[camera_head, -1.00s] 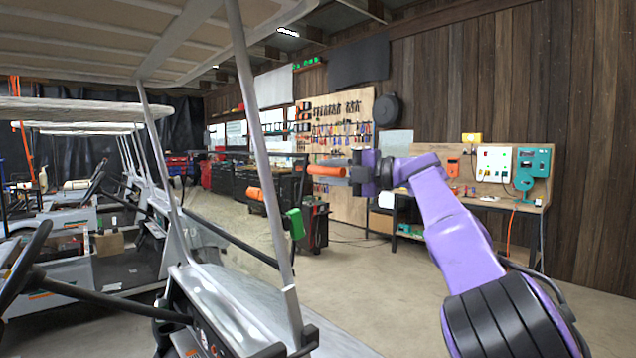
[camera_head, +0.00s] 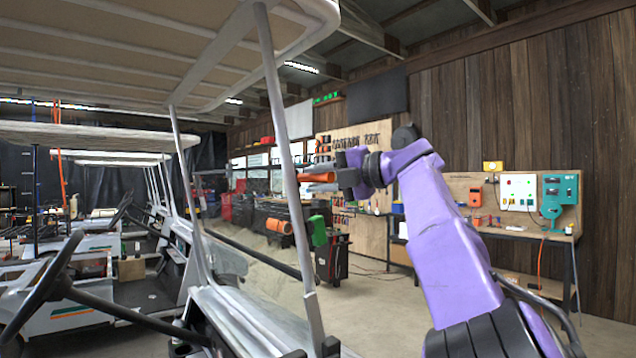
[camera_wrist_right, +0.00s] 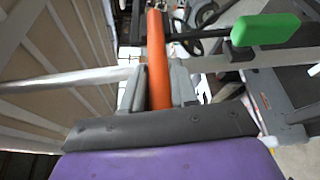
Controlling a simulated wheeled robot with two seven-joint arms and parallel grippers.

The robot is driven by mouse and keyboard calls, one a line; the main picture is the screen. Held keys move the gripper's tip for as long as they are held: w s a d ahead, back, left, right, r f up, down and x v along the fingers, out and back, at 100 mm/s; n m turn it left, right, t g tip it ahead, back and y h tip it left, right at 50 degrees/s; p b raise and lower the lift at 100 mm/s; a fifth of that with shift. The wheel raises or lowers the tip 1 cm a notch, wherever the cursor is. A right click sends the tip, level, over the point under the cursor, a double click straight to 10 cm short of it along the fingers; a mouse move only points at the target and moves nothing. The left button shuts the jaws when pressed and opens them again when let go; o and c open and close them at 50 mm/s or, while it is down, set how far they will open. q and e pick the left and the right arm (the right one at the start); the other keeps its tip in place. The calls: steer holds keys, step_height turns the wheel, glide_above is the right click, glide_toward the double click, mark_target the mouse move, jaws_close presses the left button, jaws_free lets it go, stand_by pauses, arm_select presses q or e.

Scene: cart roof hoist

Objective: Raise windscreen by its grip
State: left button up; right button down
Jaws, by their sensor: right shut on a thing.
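My right gripper (camera_head: 345,180) is shut on an orange cylindrical grip (camera_head: 317,177) at the side of the nearest cart. In the right wrist view the orange grip (camera_wrist_right: 157,60) runs between the two grey fingers (camera_wrist_right: 158,88) and sticks out past them. The clear windscreen (camera_head: 262,270) is hard to make out behind the white roof post. A dark bar crosses in front of the cart at its height. How the held grip joins the windscreen is not clear. My left gripper is not in view.
A second orange piece (camera_head: 279,226) lies lower. The cart roof (camera_head: 130,60) hangs overhead at left. A workbench (camera_head: 520,232) stands behind at right.

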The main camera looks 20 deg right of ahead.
steer(key=shift+f, duration=0.1)
steer(key=c, duration=1.1)
jaws_free()
steer(key=shift+o, duration=0.7)
steer(key=shift+a, duration=0.15)
steer(key=b+v, duration=0.3)
steer(key=v, duration=0.7)
steer(key=shift+s, duration=0.15)
steer(key=shift+d, duration=0.25)
